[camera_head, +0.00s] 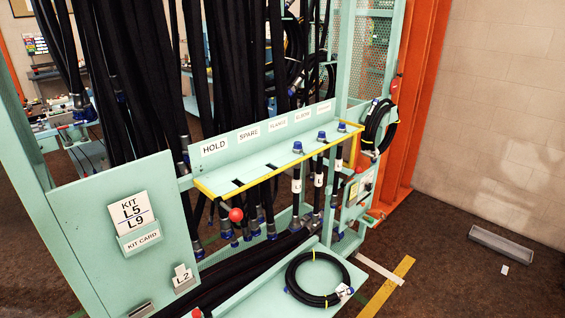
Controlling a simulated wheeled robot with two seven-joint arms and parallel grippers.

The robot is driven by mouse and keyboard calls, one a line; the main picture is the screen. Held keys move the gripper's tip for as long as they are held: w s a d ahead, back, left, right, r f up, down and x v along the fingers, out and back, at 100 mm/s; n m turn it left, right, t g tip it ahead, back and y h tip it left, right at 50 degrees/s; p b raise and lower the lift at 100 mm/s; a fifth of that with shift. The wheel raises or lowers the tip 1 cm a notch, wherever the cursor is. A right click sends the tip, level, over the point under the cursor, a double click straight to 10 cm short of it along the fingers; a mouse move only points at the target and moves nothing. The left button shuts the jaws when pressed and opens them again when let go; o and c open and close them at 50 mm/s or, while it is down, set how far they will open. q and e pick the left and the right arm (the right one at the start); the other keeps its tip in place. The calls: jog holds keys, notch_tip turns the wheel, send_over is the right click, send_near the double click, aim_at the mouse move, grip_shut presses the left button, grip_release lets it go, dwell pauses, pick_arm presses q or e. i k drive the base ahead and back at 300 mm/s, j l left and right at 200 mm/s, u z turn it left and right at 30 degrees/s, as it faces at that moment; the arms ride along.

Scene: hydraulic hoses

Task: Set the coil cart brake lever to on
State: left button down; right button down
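A black hose coil (291,287) with yellow ties and a blue-and-metal end lies on a pale green tray (262,296) at the lower middle, which may be the coil cart. A red ball knob (236,215) shows below the yellow-edged shelf; I cannot tell whether it belongs to the brake lever. A small red piece (197,313) is cut off at the bottom edge. No on or off marking is readable. Neither of my grippers is in view.
A green rack holds many hanging black hoses (122,80). Its labelled shelf (262,165) carries blue-capped fittings. A kit card panel (85,240) stands at left. An orange post (415,100) stands at right. Floor is open at right, with a grey tray (500,246) by the wall.

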aim_at(358, 171)
jog(key=i+l+u, duration=0.25)
jog(key=l, duration=0.35)
jog(key=i+l+u, duration=0.15)
jog(key=l+u, duration=0.15)
jog(key=l, duration=0.35)
jog(key=i+l+u, duration=0.1)
jog(key=l+u, duration=0.15)
jog(key=l, duration=0.45)
jog(key=l+u, duration=0.25)
jog(key=l, duration=0.45)
